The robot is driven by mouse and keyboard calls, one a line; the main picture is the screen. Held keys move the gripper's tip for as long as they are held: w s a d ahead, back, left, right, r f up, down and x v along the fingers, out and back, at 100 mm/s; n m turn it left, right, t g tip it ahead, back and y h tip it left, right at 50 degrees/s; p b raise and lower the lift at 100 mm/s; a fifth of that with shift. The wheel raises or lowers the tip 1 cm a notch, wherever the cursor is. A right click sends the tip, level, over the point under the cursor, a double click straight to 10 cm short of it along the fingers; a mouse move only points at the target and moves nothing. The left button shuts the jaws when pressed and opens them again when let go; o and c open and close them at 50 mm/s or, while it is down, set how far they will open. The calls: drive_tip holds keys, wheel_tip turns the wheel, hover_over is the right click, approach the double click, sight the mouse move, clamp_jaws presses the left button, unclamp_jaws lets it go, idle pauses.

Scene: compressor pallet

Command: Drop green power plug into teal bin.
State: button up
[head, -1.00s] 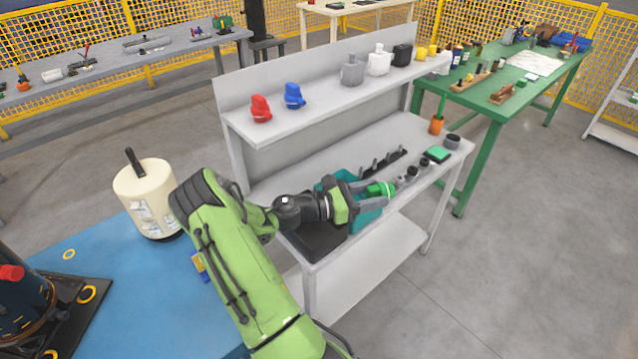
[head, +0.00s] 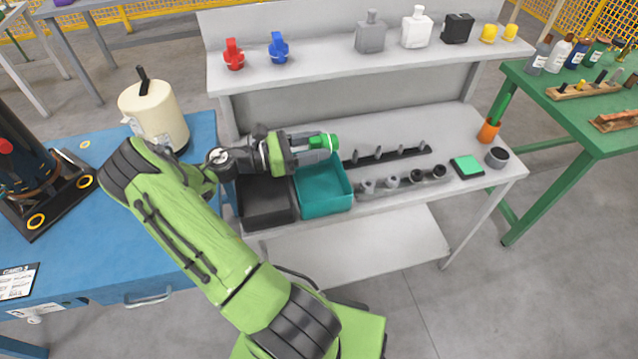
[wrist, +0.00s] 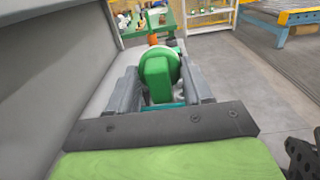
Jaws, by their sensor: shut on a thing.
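My gripper (head: 318,146) is shut on the green power plug (head: 325,141). In the wrist view the green plug (wrist: 156,76) sits between the two grey fingers, its round part beyond the block-shaped part. The teal bin (head: 324,198) stands on the grey workbench. In the head view the gripper and plug appear at the bin's back edge, seemingly above it; the exact height is hard to tell. The bin's visible inside looks empty, and its back part is hidden by the gripper. In the wrist view only a teal strip shows below the plug.
A black bin (head: 266,205) stands left of the teal bin. A dark peg rack (head: 388,157) and several grey sockets (head: 402,181) are to the right. The shelf above holds a red plug (head: 233,54), a blue plug (head: 278,47) and bottles. A cream canister (head: 155,115) stands left.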

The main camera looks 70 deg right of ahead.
wheel_tip(320, 180, down, 6)
drive_tip(key=b, duration=0.6)
drive_tip(key=shift+r+b, duration=0.15)
drive_tip(key=shift+b, duration=0.15)
drive_tip(key=shift+r, duration=0.1)
drive_tip(key=o, duration=1.5)
drive_tip(key=p+v, duration=0.4)
drive_tip(key=v, duration=1.1)
drive_tip(key=shift+w+a, duration=0.2)
drive_tip(key=shift+w, duration=0.15)
